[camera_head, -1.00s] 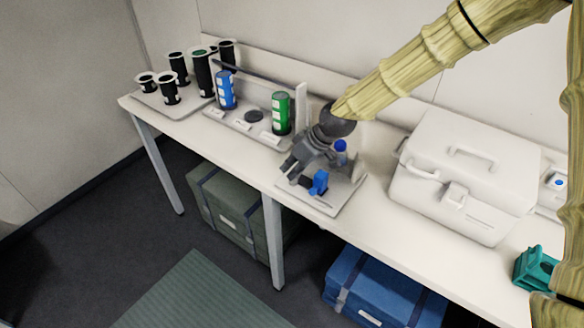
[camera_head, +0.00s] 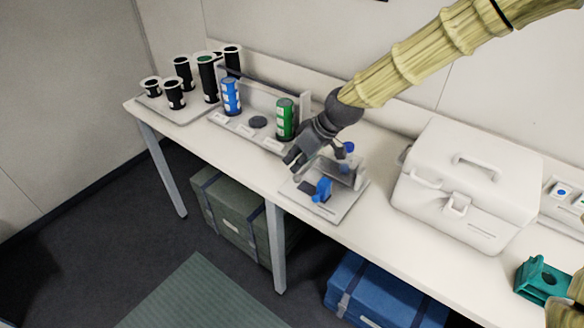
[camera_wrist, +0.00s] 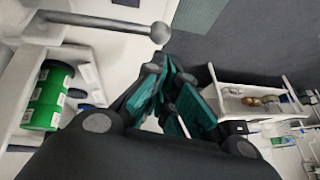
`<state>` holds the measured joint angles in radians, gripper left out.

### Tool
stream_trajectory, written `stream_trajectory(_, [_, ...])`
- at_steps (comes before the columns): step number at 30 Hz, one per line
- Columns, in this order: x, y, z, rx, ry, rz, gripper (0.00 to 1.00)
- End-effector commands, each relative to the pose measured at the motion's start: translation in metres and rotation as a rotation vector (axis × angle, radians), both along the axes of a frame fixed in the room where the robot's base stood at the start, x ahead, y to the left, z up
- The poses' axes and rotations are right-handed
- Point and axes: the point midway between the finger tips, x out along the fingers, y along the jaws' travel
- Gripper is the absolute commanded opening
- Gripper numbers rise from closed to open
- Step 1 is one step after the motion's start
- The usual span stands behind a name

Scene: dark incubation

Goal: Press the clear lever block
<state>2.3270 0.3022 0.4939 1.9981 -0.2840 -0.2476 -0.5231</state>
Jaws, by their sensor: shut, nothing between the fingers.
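My gripper (camera_head: 293,162) is shut and empty, hanging over the bench between the green canister and a small white tray. In the wrist view its teal finger pads (camera_wrist: 168,105) lie close together. A small blue block-like piece (camera_head: 322,189) stands on the tray, below and right of the fingertips, apart from them. A blue-topped part (camera_head: 348,148) stands behind it beside a grey upright plate. I cannot tell which piece is the clear lever block; no label is readable. The wrist view also shows a grey rod with a ball end (camera_wrist: 160,33) near the green canister (camera_wrist: 47,95).
A blue canister (camera_head: 231,96) and the green canister stand in a rack on the left. Several black canisters (camera_head: 182,75) stand further left. A white case (camera_head: 462,185) is right of the tray, and a teal holder (camera_head: 541,279) stands at the far right.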

Motion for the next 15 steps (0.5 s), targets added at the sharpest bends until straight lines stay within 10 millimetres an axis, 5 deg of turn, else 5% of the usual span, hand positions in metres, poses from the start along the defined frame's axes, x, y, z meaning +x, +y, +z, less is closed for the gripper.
stream_trajectory(15, [-0.015, -0.024, 0.054, 0.0, -0.002, -0.001, 0.0])
